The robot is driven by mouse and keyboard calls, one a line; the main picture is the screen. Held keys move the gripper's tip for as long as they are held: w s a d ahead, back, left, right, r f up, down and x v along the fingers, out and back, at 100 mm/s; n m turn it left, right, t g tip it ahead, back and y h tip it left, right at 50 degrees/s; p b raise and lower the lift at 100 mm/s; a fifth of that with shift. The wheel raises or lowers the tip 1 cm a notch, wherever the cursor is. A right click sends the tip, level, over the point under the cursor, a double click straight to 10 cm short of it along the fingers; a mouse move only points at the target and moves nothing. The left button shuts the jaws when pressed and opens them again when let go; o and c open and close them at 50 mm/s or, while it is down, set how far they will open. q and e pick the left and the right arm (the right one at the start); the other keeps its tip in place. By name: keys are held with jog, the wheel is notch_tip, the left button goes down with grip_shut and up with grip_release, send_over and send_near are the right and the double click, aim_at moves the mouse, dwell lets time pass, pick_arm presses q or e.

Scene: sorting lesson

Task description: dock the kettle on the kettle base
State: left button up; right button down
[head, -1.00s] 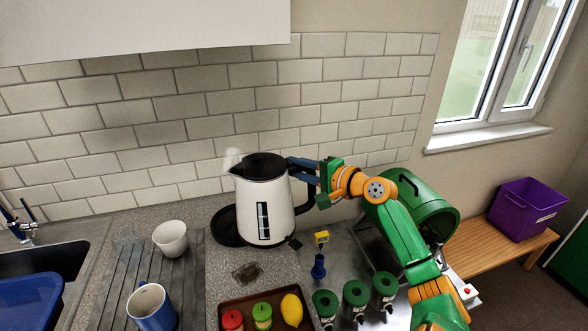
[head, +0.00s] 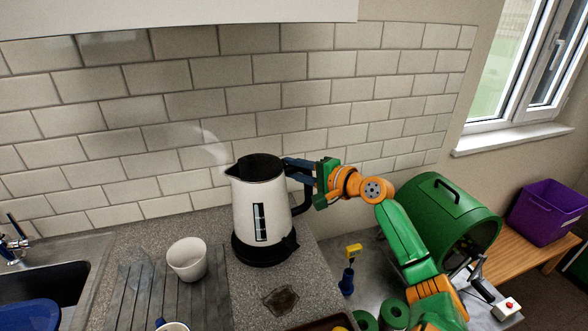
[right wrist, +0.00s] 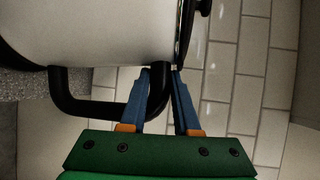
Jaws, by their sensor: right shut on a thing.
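The white kettle (head: 259,208) with a black lid stands upright at the back of the counter, spout to the left, a faint wisp of steam above it. The black kettle base (head: 262,256) shows directly under it, and the kettle appears to sit on it with no visible gap; the contact itself is hidden. My right gripper (head: 294,168) is shut on the upper part of the black handle, at the kettle's right. In the right wrist view, the blue fingers (right wrist: 170,88) close around the handle (right wrist: 95,112). My left gripper is not in view.
A white mug (head: 188,261) stands on the grooved drainer at left, beside the sink (head: 50,272). A blue and yellow object (head: 347,278) and a green drum (head: 450,220) are at right. A tiled wall is close behind.

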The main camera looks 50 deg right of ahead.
jog(key=shift+w+f+b, duration=0.25)
jog(key=shift+f+b, duration=0.5)
jog(key=shift+f, duration=0.35)
jog(key=shift+s+r, duration=0.25)
jog(key=shift+s, duration=0.05)
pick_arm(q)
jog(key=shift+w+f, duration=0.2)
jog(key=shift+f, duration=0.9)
pick_arm(e)
jog(key=shift+w+f, duration=0.1)
jog(key=shift+w, duration=0.1)
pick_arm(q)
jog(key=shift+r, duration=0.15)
pick_arm(e)
jog(key=shift+s, duration=0.1)
pick_arm(q)
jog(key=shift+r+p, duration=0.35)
jog(key=shift+p, duration=0.25)
pick_arm(e)
jog(key=shift+s+a, duration=0.15)
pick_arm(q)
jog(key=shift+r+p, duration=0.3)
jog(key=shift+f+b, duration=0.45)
pick_arm(e)
jog(key=shift+f, duration=0.55)
